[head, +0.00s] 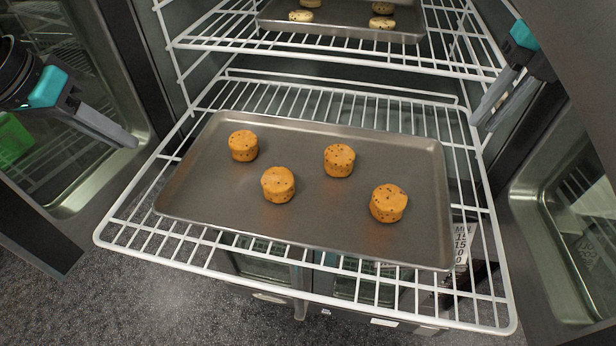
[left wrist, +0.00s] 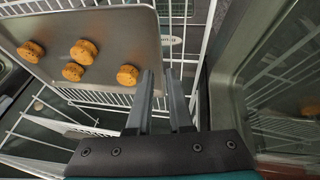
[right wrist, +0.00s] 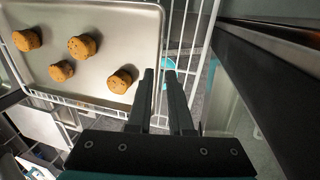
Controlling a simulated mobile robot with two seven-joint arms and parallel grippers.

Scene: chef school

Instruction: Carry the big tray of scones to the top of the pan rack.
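The big grey metal tray (head: 330,215) lies flat on a pulled-out white wire shelf, with several round golden scones (head: 278,184) spread on it. The tray also shows in the left wrist view (left wrist: 128,28) and the right wrist view (right wrist: 115,30). My left gripper (head: 132,141) is open and empty, to the left of the tray and apart from it. My right gripper (head: 478,118) is open and empty, beyond the tray's right far corner and apart from it. In both wrist views a gap shows between the fingers. I cannot identify the pan rack in these frames.
The white wire shelf (head: 150,245) sticks out around the tray. Above and behind it, another wire shelf (head: 330,50) bears a second tray (head: 345,22) with several paler pieces. Glass-panelled doors or cabinets (head: 555,225) stand close on both sides. Grey floor (head: 170,305) shows at lower left.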

